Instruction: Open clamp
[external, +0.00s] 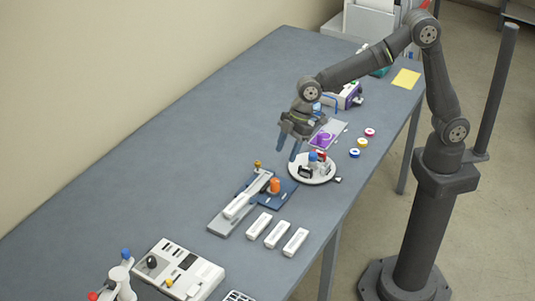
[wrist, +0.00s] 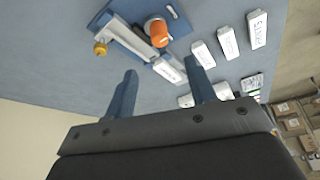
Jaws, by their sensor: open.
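What looks like the clamp is a fixture with a blue base plate (external: 282,196), a long pale bar, an orange cylinder (external: 275,186) and a small brass knob (external: 257,164). It lies on the table at the middle. In the wrist view, the orange cylinder (wrist: 159,38) and the brass knob (wrist: 100,48) show near the top, beyond my fingers. I cannot tell whether the clamp is open or closed. My gripper (external: 288,150) has two blue fingers, apart and empty, above the table behind the fixture. In the wrist view, my gripper (wrist: 160,75) also has nothing between its fingers.
Several white labelled blocks (external: 276,236) lie right of the fixture. A round white tray (external: 312,174) with small coloured parts stands close to my gripper. A white device (external: 180,270) is at the front. Small coloured rings (external: 362,142) lie near the right edge. The table's left side is clear.

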